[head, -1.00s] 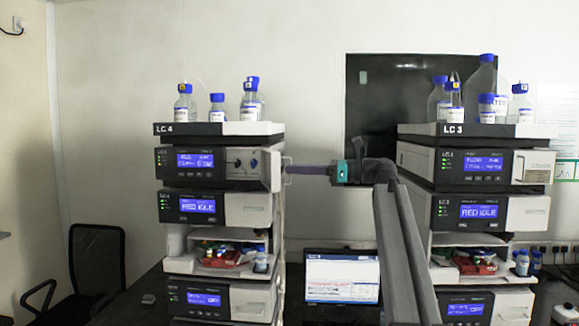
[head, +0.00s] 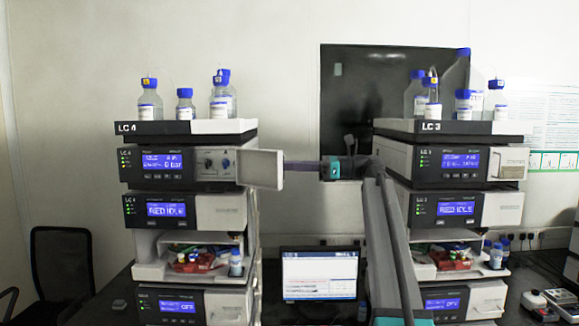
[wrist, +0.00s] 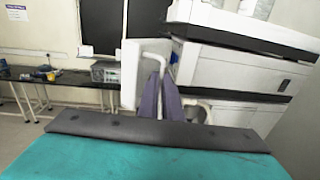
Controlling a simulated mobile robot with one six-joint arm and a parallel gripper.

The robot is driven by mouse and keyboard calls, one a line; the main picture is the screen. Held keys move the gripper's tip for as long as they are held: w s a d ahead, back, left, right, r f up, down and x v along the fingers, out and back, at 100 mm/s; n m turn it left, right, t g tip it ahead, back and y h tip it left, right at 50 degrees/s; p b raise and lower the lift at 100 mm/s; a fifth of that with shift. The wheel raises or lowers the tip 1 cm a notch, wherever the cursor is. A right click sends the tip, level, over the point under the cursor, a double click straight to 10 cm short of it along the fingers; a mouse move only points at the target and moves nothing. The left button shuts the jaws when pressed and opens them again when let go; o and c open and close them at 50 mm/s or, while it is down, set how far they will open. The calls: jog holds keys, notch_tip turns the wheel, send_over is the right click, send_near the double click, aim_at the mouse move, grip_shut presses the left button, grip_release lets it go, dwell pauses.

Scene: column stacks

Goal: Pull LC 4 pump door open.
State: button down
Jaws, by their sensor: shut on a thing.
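The LC 4 stack (head: 155,128) stands at the left in the head view, and its top module is the pump (head: 150,168). The white pump door (head: 260,168) is swung out to the right, and the pump's front with its knobs (head: 216,163) is uncovered. My gripper (head: 287,166) reaches in from the right at the door's outer edge. In the wrist view, the door (wrist: 130,75) stands upright, seen at an angle, with a pale bar handle (wrist: 153,57). My gripper (wrist: 161,78) is shut on this handle; the exact contact is small and partly hidden by the fingers.
Capped bottles (head: 222,95) stand on the LC 4 tray. The LC 3 stack (head: 432,128) is at the right, behind my arm. A monitor (head: 319,275) stands low between the stacks. The space between the stacks at door height holds only my arm and the door.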

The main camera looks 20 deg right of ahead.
jog(key=shift+w+a+r, duration=0.15)
jog(key=shift+a+r, duration=0.1)
jog(key=c, duration=2)
grip_release()
jog(key=shift+w+a, duration=0.1)
jog(key=shift+a, duration=0.1)
jog(key=shift+o, duration=0.3)
jog(key=shift+w+a+f, duration=0.15)
jog(key=shift+a, duration=0.05)
jog(key=b+v, duration=0.4)
jog(key=v, duration=1)
jog(key=shift+d, duration=0.2)
